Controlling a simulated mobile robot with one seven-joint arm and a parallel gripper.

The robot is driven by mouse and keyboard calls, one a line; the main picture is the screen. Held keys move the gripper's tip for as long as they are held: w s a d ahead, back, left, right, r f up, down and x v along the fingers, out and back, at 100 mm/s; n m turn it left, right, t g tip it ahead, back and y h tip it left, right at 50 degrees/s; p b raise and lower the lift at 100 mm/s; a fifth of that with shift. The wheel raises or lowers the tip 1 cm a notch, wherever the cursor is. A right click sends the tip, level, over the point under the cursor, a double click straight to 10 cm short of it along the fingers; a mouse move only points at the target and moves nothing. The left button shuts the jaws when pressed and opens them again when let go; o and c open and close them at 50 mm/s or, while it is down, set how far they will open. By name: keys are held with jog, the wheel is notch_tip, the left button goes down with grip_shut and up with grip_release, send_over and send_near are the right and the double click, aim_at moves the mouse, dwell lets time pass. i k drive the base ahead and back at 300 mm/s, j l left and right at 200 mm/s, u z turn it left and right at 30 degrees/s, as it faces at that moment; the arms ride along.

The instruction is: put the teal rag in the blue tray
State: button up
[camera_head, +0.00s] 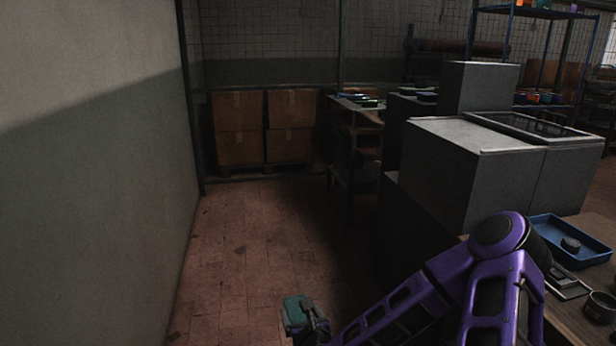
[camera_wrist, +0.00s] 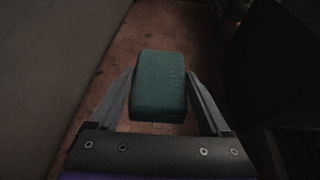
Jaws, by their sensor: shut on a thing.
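The teal rag (camera_wrist: 158,85) is a folded block held between the two fingers of my gripper (camera_wrist: 160,100) in the wrist view. My gripper is shut on it, above the floor. In the head view the rag (camera_head: 294,308) shows at the bottom centre, at the end of my purple arm, with my gripper (camera_head: 308,318) partly hidden behind the arm. The blue tray (camera_head: 590,258) lies on the bench at the right, well apart from the rag.
A grey cabinet block (camera_head: 470,170) stands behind the tray. A grey cup (camera_head: 600,306) and a small flat item (camera_head: 566,284) are on the bench (camera_head: 575,322) near the tray. A wall (camera_head: 90,180) runs along the left. The red tiled floor (camera_head: 250,240) between is clear.

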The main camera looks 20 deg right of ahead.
aim_at(548, 234)
jog(key=i, duration=1)
jog(key=i+l+u, duration=0.1)
jog(key=i+u, duration=0.3)
jog(key=i+l+u, duration=0.15)
jog(key=u, duration=0.2)
jog(key=i+u, duration=0.1)
jog(key=u, duration=0.75)
jog(key=l+u, duration=0.2)
jog(key=u, duration=0.6)
jog(key=i+l+u, duration=0.1)
jog(key=u, duration=0.75)
jog(key=l+u, duration=0.25)
jog(key=u, duration=0.55)
jog(key=k+l+u, duration=0.1)
jog(key=u, duration=0.75)
jog(key=k+l+u, duration=0.1)
jog(key=u, duration=0.7)
jog(key=k+l+u, duration=0.1)
jog(key=u, duration=0.75)
jog(key=k+j+u, duration=0.1)
jog(key=u, duration=0.7)
